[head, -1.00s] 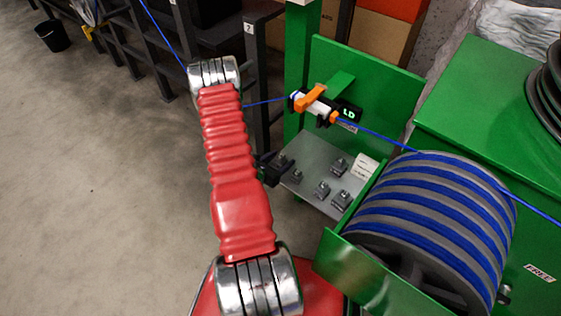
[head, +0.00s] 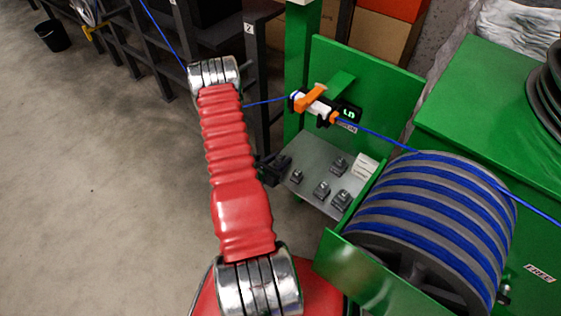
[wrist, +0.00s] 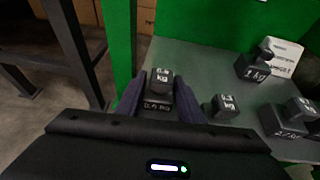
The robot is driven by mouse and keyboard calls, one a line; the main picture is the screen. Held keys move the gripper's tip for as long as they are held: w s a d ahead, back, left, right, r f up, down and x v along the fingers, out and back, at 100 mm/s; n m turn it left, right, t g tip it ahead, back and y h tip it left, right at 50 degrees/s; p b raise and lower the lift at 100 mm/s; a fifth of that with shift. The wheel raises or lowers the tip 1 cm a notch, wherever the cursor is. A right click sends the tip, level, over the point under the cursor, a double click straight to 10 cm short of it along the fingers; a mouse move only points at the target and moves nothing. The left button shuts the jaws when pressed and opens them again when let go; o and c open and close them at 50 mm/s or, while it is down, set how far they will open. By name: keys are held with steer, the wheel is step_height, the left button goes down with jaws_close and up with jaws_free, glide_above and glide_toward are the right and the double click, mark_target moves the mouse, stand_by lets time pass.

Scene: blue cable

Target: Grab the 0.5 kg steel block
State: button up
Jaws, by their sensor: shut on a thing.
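My gripper (wrist: 159,92) is shut on a small dark steel block (wrist: 160,80) in the wrist view. The block sits between the two fingers; its label is small and seems to read 0.5 kg. Whether its base touches the grey shelf (wrist: 205,62) is hard to tell. In the head view my gripper (head: 274,169) is at the left edge of the shelf (head: 309,152), partly behind my red arm, and the held block is hard to make out there.
Several other dark blocks stand on the shelf, among them a 1 kg block (wrist: 252,69) and a smaller block (wrist: 222,106) right of my gripper. A blue cable (head: 378,136) runs above the shelf to a striped drum (head: 430,215).

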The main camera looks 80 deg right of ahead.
mark_target(280, 156)
jaws_close()
steer(key=shift+r, duration=0.1)
steer(key=shift+r, duration=4.9)
